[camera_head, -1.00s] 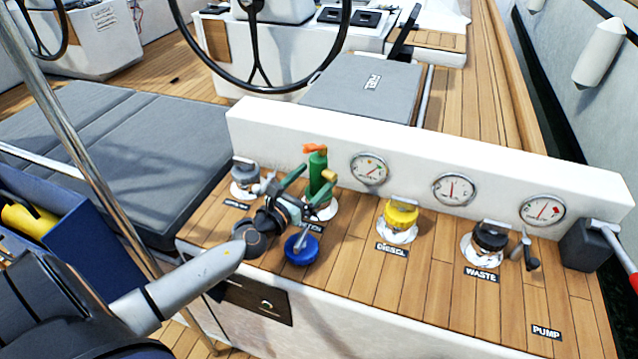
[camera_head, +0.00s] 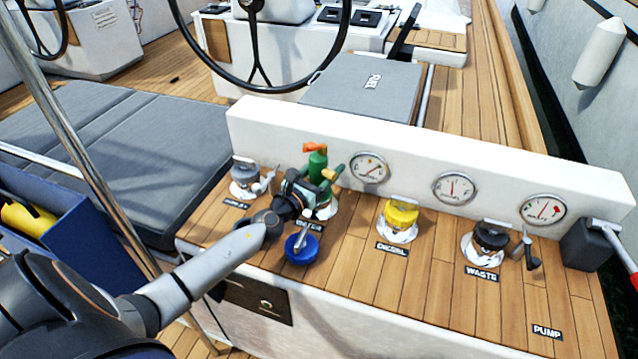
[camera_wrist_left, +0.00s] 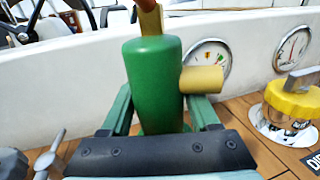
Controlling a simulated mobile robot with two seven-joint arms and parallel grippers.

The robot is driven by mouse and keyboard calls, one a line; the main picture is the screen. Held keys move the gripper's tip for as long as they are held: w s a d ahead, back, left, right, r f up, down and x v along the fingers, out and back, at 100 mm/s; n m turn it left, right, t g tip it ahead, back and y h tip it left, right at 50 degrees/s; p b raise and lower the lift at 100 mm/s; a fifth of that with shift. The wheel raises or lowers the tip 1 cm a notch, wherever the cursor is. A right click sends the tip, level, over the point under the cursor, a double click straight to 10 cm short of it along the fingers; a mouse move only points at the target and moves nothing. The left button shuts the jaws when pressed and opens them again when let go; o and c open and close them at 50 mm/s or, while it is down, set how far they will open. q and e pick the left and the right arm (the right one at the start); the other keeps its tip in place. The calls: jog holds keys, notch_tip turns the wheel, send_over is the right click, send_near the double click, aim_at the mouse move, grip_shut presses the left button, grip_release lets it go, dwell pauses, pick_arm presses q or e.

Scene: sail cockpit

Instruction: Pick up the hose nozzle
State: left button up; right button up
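The hose nozzle (camera_head: 317,163) is green with an orange top and a tan side stub. It stands upright at the water filler on the wooden deck, and its lower part is partly hidden by my left gripper (camera_head: 312,182). In the left wrist view the nozzle (camera_wrist_left: 155,75) fills the middle. The green fingers of my left gripper (camera_wrist_left: 160,105) lie on either side of its lower body, apart enough to straddle it. I see no clear grip on it. My right gripper is not in view.
A blue cap (camera_head: 302,248) sits just in front of the nozzle. A grey cap (camera_head: 244,178) stands left, a yellow diesel cap (camera_head: 399,216) and a black waste cap (camera_head: 490,238) right. A white gauge panel (camera_head: 410,160) rises behind. Bare deck lies between the fillers.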

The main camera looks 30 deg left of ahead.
aim_at(322, 153)
pick_arm(q)
grip_shut()
dwell(0.4)
jog(key=shift+r, duration=0.2)
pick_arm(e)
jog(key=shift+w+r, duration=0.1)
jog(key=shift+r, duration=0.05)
